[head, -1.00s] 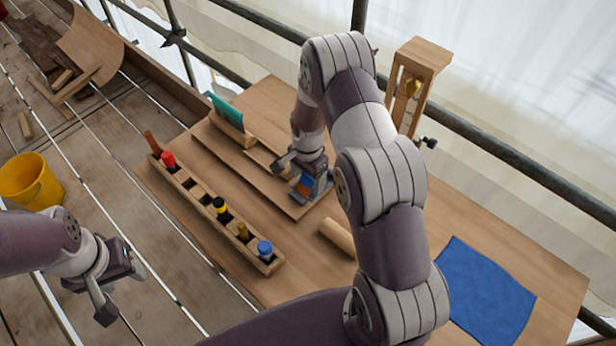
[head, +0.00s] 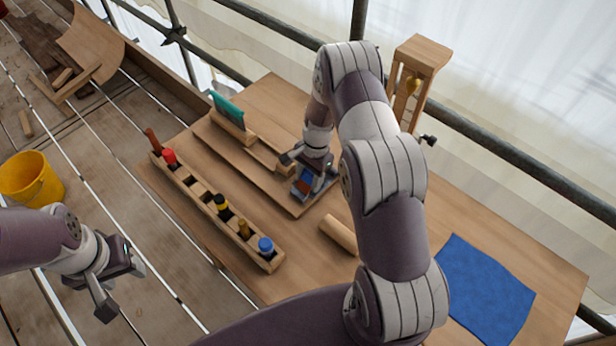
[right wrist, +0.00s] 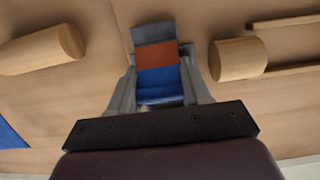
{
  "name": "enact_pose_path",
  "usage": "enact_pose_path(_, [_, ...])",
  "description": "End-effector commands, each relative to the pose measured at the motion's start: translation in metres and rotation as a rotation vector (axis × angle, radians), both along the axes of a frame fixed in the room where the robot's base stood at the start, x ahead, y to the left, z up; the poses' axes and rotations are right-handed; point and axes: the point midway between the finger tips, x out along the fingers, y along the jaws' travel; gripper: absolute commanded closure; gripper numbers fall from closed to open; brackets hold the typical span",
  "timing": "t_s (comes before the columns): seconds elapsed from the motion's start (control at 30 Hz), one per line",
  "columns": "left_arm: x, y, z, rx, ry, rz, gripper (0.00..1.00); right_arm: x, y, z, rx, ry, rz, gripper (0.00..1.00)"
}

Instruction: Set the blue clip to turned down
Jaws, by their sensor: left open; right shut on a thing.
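The blue clip (head: 304,186), a small block with an orange band across it, is at the front end of a wooden board on the bench. My right gripper (head: 313,181) is shut on it. In the right wrist view the clip (right wrist: 157,80) sits between the two grey fingers, its blue part nearest the camera and a grey-blue part at its far end. The fingers and wrist hide part of it, and I cannot tell whether it touches the board. My left gripper (head: 121,287) is open and empty, left of the bench.
A wooden rack (head: 204,205) with several coloured pegs lies left of the board (head: 280,193). A loose dowel (head: 339,234) lies in front. A teal piece (head: 228,110) stands at the back. A blue cloth (head: 485,290) lies at the right, and a wooden frame (head: 423,52) stands behind.

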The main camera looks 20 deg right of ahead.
Motion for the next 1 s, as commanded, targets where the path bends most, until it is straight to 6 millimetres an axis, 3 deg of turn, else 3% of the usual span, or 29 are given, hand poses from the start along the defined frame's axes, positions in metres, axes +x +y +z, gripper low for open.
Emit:
enact_pose_path(0.07, [0.000, 0.000, -0.013, 0.000, 0.002, 0.000, 0.49, 0.001, -0.002, -0.008, 0.042, 0.015, -0.001, 0.82])
enact_pose_path(0.37, [0.000, 0.000, -0.011, 0.000, 0.001, 0.000, 0.49, 0.000, -0.001, -0.004, 0.065, 0.024, 0.002, 0.83])
enact_pose_path(0.4, [0.000, 0.000, -0.011, 0.000, 0.001, 0.000, 0.49, 0.000, -0.001, -0.004, 0.065, 0.024, 0.002, 0.46])
enact_pose_path(0.47, [0.000, 0.000, -0.011, 0.000, 0.001, 0.000, 0.49, 0.000, -0.001, -0.004, 0.064, 0.025, 0.003, 0.27])
enact_pose_path(0.8, [0.000, 0.000, -0.012, 0.000, 0.001, 0.000, 0.49, 0.002, -0.002, 0.000, 0.063, 0.021, 0.003, 0.27])
enact_pose_path(0.87, [0.000, 0.000, -0.015, 0.000, 0.001, 0.000, 0.49, 0.003, -0.004, 0.008, 0.062, 0.019, 0.004, 0.27])
enact_pose_path(1.0, [0.000, 0.000, -0.024, 0.000, 0.001, 0.000, 0.49, 0.007, -0.013, 0.042, 0.062, 0.016, 0.002, 0.27])
